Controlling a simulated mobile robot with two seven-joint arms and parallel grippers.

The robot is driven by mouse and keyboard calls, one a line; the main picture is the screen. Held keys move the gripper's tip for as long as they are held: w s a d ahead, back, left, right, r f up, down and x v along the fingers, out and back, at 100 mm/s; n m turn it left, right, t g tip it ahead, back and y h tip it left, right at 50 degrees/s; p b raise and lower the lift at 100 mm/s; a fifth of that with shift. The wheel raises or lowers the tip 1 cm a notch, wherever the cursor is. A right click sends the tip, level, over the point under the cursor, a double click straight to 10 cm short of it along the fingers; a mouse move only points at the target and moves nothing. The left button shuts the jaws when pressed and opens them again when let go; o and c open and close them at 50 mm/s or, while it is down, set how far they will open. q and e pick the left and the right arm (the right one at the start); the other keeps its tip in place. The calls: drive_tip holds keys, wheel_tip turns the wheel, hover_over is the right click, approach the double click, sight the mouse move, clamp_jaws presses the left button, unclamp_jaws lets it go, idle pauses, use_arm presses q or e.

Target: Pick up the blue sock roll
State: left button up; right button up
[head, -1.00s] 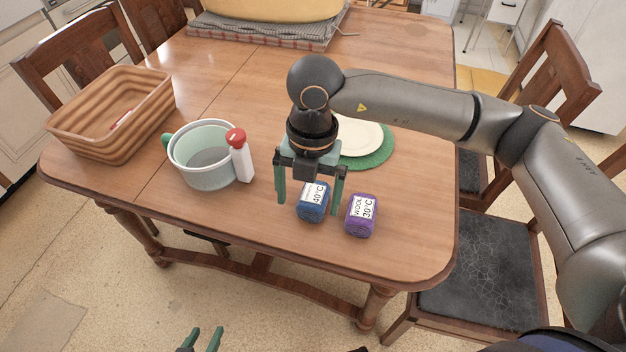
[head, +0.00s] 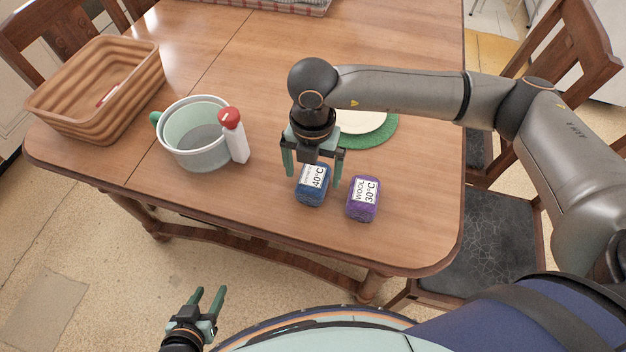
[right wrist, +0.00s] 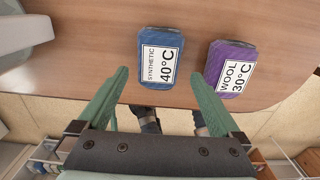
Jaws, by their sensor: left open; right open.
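The blue sock roll (head: 312,191) lies on the wooden table and has a white label reading synthetic 40°C. It also shows in the right wrist view (right wrist: 158,57), ahead of and between the fingers. My right gripper (head: 311,180) is open and empty, above and just behind the blue roll in the head view. In the right wrist view its two green fingers (right wrist: 160,85) are spread wide. I cannot tell that either finger touches the roll. My left gripper (head: 207,300) is open and empty, low in front of the table over the floor.
A purple wool 30°C roll (head: 362,199) lies close to the right of the blue one. A mint pot (head: 190,150) and a red-capped white bottle (head: 234,137) stand to the left, with a brown basket (head: 135,95) beyond. A plate on a green mat (head: 378,137) lies behind.

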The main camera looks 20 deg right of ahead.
sight(311, 180)
wheel_tip(311, 180, down, 4)
drive_tip(key=shift+a+f, duration=0.1)
drive_tip(key=shift+f, duration=0.1)
drive_tip(key=shift+c, duration=0.2)
drive_tip(key=c, duration=1.2)
drive_tip(key=shift+r, duration=0.15)
drive_tip(key=shift+c, duration=0.2)
drive_tip(key=shift+r, duration=0.25)
wheel_tip(311, 180, up, 2)
drive_tip(key=shift+r, duration=0.1)
drive_tip(key=a+r, duration=1)
drive_tip(key=a, duration=0.4)
drive_tip(key=shift+w+b, duration=0.15)
drive_tip(key=shift+b, duration=0.25)
